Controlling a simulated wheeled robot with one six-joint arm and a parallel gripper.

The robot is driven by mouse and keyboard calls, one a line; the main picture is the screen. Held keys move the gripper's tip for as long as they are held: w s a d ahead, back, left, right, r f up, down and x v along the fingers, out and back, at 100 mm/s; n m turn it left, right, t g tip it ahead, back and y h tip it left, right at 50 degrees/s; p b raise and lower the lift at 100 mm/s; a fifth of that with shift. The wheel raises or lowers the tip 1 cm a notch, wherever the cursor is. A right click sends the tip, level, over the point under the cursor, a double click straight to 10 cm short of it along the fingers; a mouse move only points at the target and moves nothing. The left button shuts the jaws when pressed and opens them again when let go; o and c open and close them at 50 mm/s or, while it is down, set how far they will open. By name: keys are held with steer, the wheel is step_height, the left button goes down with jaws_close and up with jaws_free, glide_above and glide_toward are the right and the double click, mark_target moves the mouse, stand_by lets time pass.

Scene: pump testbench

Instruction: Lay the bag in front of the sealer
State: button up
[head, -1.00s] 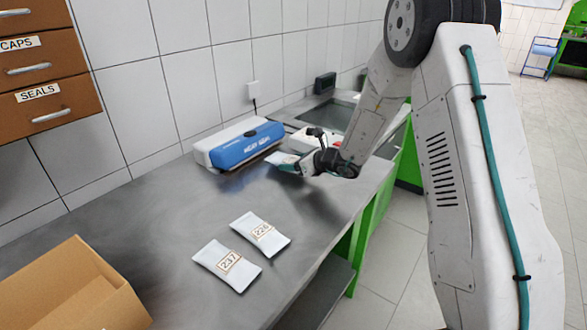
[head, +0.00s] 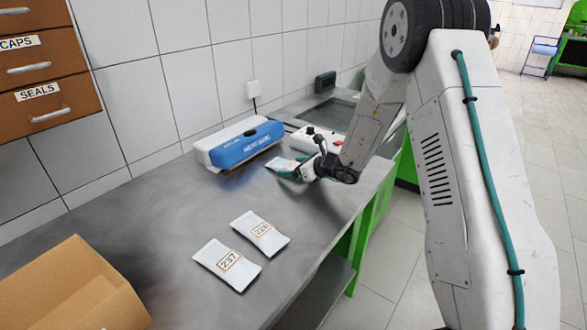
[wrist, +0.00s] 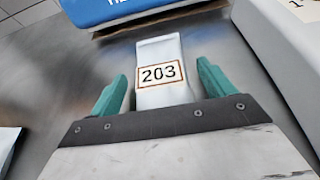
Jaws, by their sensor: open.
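A white bag labelled 203 (wrist: 160,62) lies on the steel bench in front of the blue and white sealer (head: 246,146). In the head view the bag (head: 279,163) shows as a small white patch by my gripper. My gripper (head: 290,171) is low over the bench. In the wrist view its teal fingers (wrist: 162,90) stand open on either side of the bag, with a gap on each side. The sealer's front edge (wrist: 150,14) is just beyond the bag's far end. The bag's near end is hidden behind the gripper body.
Two more white bags, labelled 237 (head: 227,264) and 226 (head: 260,233), lie on the bench's near part. A cardboard box (head: 75,290) is at the lower left. A white control box (head: 318,140) stands right of the sealer. The bench middle (head: 180,205) is clear.

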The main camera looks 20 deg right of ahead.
steer(key=v, duration=1.2)
steer(key=s+a+r+n+g+y, duration=0.1)
steer(key=s+a+r+n+g, duration=0.2)
steer(key=s+a+r+n, duration=0.25)
steer(key=s+a+r+n+g, duration=0.35)
steer(key=s+n, duration=0.25)
steer(key=s, duration=0.2)
steer(key=s+a+r+n+g+y, duration=0.1)
steer(key=s+a+r+n+g, duration=0.1)
steer(key=s+a+r+n, duration=0.35)
steer(key=s+d+n+h, duration=0.3)
steer(key=s+n, duration=0.1)
steer(key=s, duration=0.3)
steer(key=s+d+r+n+h, duration=0.1)
steer(key=s+d+n+h, duration=0.2)
steer(key=s, duration=0.4)
steer(key=s+d+r+n+g+h, duration=0.1)
steer(key=s+d+n+h, duration=0.3)
steer(key=s+d, duration=0.1)
steer(key=shift+s+r+n, duration=0.15)
steer(key=shift+s+n, duration=0.25)
steer(key=shift+s, duration=0.5)
